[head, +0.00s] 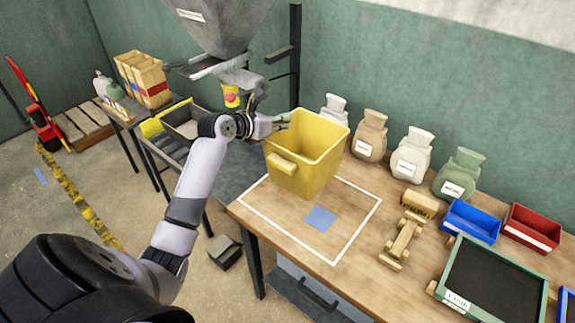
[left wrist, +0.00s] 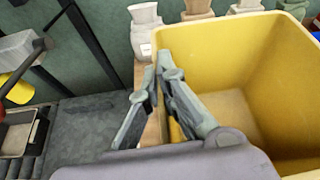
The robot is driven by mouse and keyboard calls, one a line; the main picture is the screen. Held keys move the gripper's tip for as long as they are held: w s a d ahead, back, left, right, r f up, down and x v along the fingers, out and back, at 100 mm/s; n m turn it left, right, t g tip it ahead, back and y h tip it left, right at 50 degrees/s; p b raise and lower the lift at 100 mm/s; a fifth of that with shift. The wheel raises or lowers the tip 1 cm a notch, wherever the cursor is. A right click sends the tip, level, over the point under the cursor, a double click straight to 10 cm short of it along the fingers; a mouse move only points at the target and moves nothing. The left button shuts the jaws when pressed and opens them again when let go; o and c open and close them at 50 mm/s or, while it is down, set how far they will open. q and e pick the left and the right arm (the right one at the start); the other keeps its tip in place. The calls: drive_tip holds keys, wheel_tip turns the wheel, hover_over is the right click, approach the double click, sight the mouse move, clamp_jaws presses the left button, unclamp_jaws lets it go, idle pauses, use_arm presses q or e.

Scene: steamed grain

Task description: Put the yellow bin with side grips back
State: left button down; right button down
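The yellow bin (head: 300,165) with a side grip (head: 283,163) on its near face is upright at the back of a white-outlined square (head: 360,222) on the wooden table. I cannot tell whether its base touches the table. It looks empty; its open inside fills the right of the left wrist view (left wrist: 235,65). My left gripper (head: 280,122) is at the bin's left wall. In the left wrist view its fingers (left wrist: 160,72) close together on that wall, with yellow showing between them. My right gripper is not in view.
A blue patch (head: 320,218) lies in the square. Several sacks (head: 411,155) stand behind the bin. Right are a wooden toy (head: 402,240), a blue tray (head: 470,222), a red tray (head: 532,228) and a dark-topped green tray (head: 492,285). A grey hopper (head: 218,25) hangs above left.

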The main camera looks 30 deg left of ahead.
use_arm(q)
wheel_tip(320, 180, down, 14)
drive_tip(key=shift+w+r, duration=0.15)
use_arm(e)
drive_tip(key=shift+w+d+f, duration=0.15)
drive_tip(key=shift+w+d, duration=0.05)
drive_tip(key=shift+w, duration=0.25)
use_arm(q)
drive_tip(key=shift+b, duration=0.3)
drive_tip(key=c, duration=1.8)
unclamp_jaws()
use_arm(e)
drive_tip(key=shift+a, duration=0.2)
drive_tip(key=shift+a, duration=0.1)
use_arm(q)
drive_tip(key=v, duration=1.2)
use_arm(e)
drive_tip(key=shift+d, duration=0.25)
